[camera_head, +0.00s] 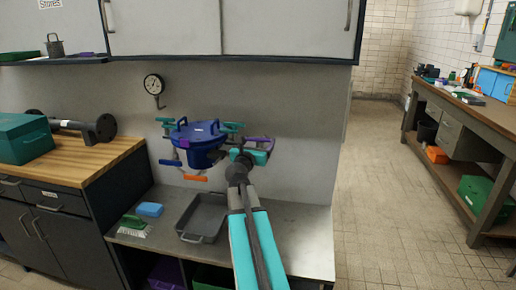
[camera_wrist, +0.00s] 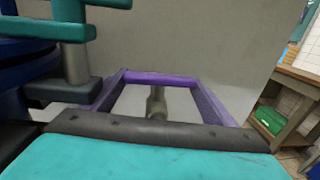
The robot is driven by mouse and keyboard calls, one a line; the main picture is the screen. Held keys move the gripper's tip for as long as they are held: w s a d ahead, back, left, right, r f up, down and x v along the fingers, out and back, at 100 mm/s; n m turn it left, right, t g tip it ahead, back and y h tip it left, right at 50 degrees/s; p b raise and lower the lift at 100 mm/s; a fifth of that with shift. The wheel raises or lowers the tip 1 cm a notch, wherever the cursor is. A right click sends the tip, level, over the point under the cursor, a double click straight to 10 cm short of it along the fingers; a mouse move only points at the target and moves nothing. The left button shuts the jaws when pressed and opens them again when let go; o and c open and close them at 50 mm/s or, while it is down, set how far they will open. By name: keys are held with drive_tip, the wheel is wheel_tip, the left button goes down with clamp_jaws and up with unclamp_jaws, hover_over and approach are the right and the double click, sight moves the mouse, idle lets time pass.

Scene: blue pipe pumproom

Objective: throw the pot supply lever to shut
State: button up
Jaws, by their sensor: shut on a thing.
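A blue lidded pot (camera_head: 198,143) stands against the back panel, with teal, purple and orange handles around it. My gripper (camera_head: 258,144) is at the right of the pot, its purple fingers close to the panel. In the wrist view my gripper (camera_wrist: 160,79) spans the middle and is shut on the pot supply lever; the held part is mostly hidden. A grey stub (camera_wrist: 156,104) shows between the fingers. A teal bar on a grey post (camera_wrist: 75,62) is close by at the left, beside the dark blue pot (camera_wrist: 20,60).
A grey tray (camera_head: 203,218), a blue sponge (camera_head: 149,209) and a green brush (camera_head: 134,226) lie on the counter below. A pressure gauge (camera_head: 153,85) is on the panel. Cupboards (camera_head: 165,27) overhang above. Open floor (camera_head: 370,200) lies to the right.

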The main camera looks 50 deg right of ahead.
drive_tip(key=shift+s+m+g+h+b, duration=0.1)
drive_tip(key=shift+m+g+h+b, duration=0.2)
drive_tip(key=shift+m+g+h, duration=0.5)
drive_tip(key=o, duration=1)
drive_tip(key=shift+y, duration=0.3)
drive_tip(key=shift+o, duration=0.2)
drive_tip(key=shift+a, duration=0.1)
drive_tip(key=v, duration=0.7)
drive_tip(key=shift+a, duration=0.35)
drive_tip(key=shift+s, duration=0.1)
